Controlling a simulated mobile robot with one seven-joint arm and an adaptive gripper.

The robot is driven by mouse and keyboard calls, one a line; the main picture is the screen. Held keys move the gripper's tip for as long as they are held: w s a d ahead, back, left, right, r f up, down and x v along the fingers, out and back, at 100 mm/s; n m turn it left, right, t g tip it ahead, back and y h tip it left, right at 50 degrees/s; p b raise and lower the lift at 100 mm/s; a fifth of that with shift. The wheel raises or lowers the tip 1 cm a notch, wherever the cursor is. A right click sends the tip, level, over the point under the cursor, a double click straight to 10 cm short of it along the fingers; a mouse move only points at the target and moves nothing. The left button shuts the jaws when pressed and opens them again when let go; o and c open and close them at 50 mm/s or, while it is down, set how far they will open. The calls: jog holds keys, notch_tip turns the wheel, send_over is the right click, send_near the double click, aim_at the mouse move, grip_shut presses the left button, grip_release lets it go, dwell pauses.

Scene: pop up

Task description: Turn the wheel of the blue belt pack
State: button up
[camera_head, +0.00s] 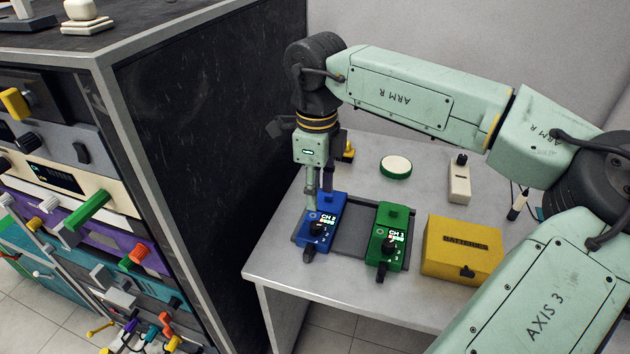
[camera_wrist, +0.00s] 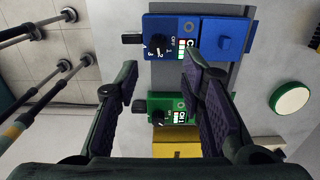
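The blue belt pack (camera_head: 329,211) lies at the left in a dark grey holder on the table. Its black wheel (camera_head: 317,229) is on its face, and a black connector sticks out of its front end. In the wrist view the blue pack (camera_wrist: 226,38) is at the top, with the wheel (camera_wrist: 157,45) beside the marks OFF, 1, 2 and 3. My gripper (camera_head: 319,200) points down over the blue pack. In the wrist view my gripper (camera_wrist: 160,68) is open and empty, its fingers spread. The wheel appears just beyond the fingertips; I cannot tell any contact.
A green belt pack (camera_head: 388,224) shares the holder (camera_head: 355,228). A yellow box (camera_head: 462,248) stands to its right. A round green-rimmed disc (camera_head: 396,167) and a beige switch device (camera_head: 459,180) are farther back. A tall dark equipment rack (camera_head: 210,130) stands close at left.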

aim_at(316, 225)
jog(key=f+b, duration=0.2)
jog(key=f, duration=0.2)
jog(key=f+b, duration=0.3)
jog(key=f, duration=0.2)
jog(key=shift+s+f+b, duration=0.2)
jog(key=shift+f+b, duration=0.05)
jog(key=shift+b, duration=0.1)
jog(key=shift+r+p, duration=0.3)
jog(key=shift+r, duration=0.05)
jog(key=shift+c, duration=0.7)
jog(key=c, duration=0.5)
jog(key=n, duration=0.4)
jog(key=shift+a, duration=0.1)
jog(key=n, duration=0.5)
jog(key=shift+n, duration=0.3)
jog(key=n, duration=0.6)
jog(key=o, duration=0.9)
jog(key=shift+c, duration=0.2)
